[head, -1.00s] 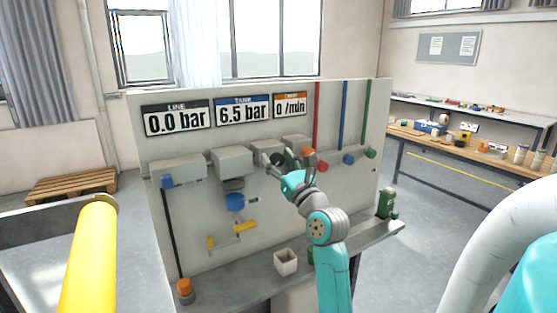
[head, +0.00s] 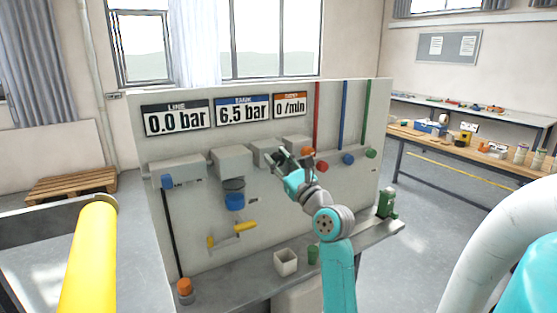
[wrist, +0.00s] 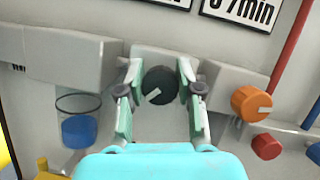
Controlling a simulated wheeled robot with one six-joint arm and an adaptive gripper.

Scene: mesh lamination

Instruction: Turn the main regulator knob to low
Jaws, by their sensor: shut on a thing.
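The dark round knob (wrist: 160,84), which I take for the main regulator knob, sits on the front of a grey box (wrist: 150,53) on the panel. Its white pointer mark points down and left in the wrist view. My gripper (wrist: 160,92) has one finger on each side of the knob and is shut on it. In the head view my gripper (head: 284,158) is at the third box from the left, and it hides the knob there. Any low marking on the box is too small to read or hidden.
Right of the gripper are an orange knob (wrist: 251,103) on a neighbouring box and a red knob (wrist: 266,146). A blue cylinder (wrist: 88,132) is to the left.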

